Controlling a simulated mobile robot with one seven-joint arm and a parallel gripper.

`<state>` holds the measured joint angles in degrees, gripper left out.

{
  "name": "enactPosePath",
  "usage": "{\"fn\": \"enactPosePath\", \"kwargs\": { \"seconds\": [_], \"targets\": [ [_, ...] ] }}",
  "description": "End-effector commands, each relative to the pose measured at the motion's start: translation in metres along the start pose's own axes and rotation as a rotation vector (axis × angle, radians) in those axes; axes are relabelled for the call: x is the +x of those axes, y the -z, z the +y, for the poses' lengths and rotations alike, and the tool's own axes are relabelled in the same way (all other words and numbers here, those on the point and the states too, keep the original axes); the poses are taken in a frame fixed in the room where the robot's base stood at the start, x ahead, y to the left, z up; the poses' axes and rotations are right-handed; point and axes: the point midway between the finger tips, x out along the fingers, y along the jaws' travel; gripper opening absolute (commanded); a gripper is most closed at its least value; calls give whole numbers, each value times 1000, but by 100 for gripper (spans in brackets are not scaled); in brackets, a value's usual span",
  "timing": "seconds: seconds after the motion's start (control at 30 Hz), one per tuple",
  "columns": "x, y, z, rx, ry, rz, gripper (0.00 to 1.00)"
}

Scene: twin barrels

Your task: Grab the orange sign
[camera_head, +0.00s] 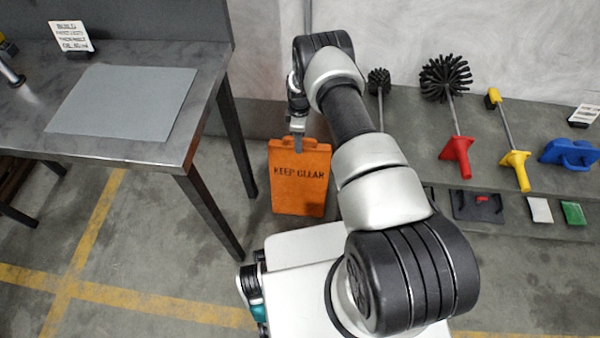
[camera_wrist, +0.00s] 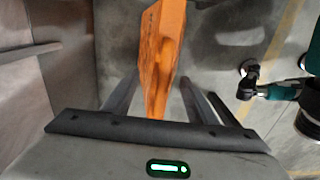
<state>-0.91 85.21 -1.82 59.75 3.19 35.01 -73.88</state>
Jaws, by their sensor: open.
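The orange sign (camera_head: 299,182) reads "KEEP CLEAR" and appears upright, between the work table and the low grey shelf. My gripper (camera_head: 297,142) is at the middle of its top edge, pointing down. In the wrist view, the sign (camera_wrist: 162,45) appears edge-on and reaches up between the two fingers of my gripper (camera_wrist: 158,80), which is open. A gap shows on each side of the sign there. Whether a finger touches it, I cannot tell. Its lower end is near my base in the head view.
The work table (camera_head: 207,90) stands at the left, its front leg (camera_head: 210,215) left of the sign. The low shelf (camera_head: 405,125) at the right holds black, red and yellow brushes and a blue item (camera_head: 570,153). Yellow-lined floor is open in front of the table.

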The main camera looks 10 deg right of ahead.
Motion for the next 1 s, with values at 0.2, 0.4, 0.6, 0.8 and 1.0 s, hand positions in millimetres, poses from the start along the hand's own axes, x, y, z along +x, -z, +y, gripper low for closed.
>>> {"fn": "enactPosePath", "kwargs": {
  "seconds": [0.2,0.4,0.6,0.8,1.0],
  "targets": [
    [32,-2,-4,0,2,-2,52],
    [50,-2,-3,0,1,0,52],
    [49,-2,-3,0,1,0,47],
    [49,-2,-3,0,1,0,13],
    [49,-2,-4,0,2,0,0]
  ]
}}
